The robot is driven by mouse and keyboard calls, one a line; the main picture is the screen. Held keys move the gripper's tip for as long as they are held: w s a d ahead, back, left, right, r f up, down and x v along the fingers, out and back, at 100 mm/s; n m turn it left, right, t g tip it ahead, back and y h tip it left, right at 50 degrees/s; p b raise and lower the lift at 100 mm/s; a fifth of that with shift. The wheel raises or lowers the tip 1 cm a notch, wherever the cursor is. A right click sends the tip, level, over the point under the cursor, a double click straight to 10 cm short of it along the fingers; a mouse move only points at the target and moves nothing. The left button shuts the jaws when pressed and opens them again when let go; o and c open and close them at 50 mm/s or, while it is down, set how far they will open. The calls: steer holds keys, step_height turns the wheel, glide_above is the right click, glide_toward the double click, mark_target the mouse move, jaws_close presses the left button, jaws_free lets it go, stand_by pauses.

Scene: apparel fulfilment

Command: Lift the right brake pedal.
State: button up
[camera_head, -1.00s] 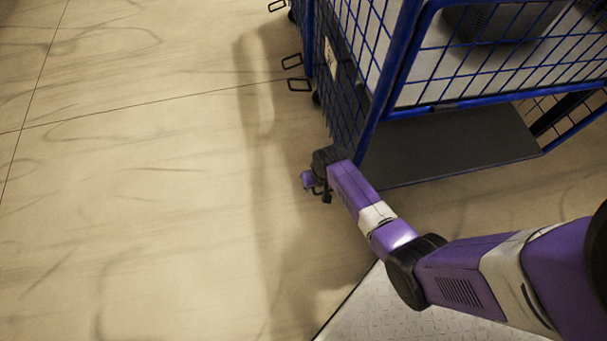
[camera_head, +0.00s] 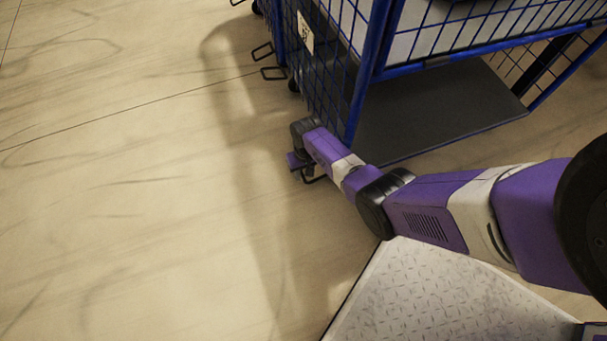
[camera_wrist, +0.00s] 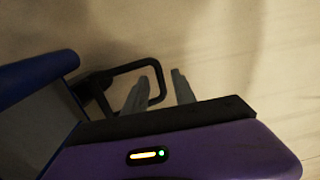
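The brake pedal, a dark bent-bar loop, is at the near lower corner of the blue wire cart (camera_head: 366,70). In the wrist view the pedal (camera_wrist: 128,68) sticks out from beside a caster part, and its outer end is by my fingers. My gripper (camera_wrist: 160,92) is open, its two grey fingers apart. The outer side of the loop seems to run between them; I cannot tell whether either finger touches it. In the head view the pedal (camera_head: 316,180) shows just below my wrist, which hides the caster.
The floor (camera_head: 120,200) to the left is clear.

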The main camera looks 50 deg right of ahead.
steer(key=shift+f, duration=0.35)
jaws_close()
stand_by(1.2)
